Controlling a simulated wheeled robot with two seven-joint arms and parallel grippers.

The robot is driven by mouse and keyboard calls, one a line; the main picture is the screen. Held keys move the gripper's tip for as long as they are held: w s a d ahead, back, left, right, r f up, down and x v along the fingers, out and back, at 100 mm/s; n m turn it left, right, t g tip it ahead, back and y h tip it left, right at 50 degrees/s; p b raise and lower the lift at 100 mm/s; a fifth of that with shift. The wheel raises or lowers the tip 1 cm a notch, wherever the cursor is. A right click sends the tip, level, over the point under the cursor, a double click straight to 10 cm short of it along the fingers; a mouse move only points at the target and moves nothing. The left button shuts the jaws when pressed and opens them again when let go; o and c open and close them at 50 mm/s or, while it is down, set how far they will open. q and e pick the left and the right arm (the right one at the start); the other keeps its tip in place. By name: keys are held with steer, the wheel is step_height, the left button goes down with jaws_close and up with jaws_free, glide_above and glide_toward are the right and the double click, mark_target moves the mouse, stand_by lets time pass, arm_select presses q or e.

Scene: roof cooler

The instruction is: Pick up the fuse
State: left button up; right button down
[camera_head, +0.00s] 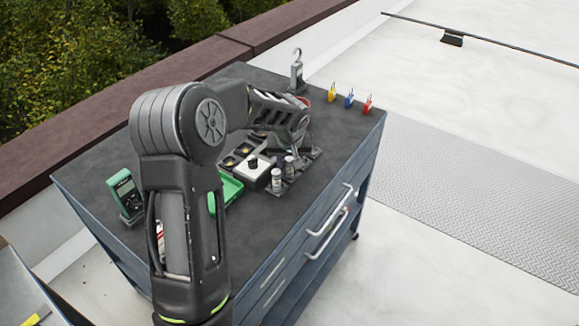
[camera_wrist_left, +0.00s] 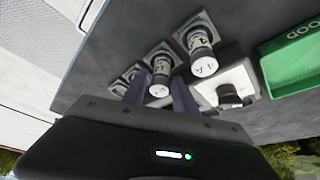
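Two fuses with white ends and printed labels stand in square holders on the dark cart top. In the head view, the nearer fuse (camera_head: 277,181) and the farther fuse (camera_head: 289,166) stand near the right edge. In the left wrist view, one fuse (camera_wrist_left: 160,76) appears between the fingers of my left gripper (camera_wrist_left: 160,95), and the other fuse (camera_wrist_left: 201,54) is to the right, outside them. My left gripper is open; I cannot tell whether its fingers touch the fuse. In the head view it is partly hidden by its own arm. My right gripper is not in view.
A white box with a black knob (camera_head: 254,167) stands beside the fuses, with a green tray (camera_head: 231,188) to its left. A green meter (camera_head: 125,193) stands at the left. Yellow (camera_head: 332,92), blue (camera_head: 349,98) and red (camera_head: 368,104) padlocks stand at the back right.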

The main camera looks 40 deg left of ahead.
arm_select(q)
steer(key=shift+c, duration=0.4)
jaws_close()
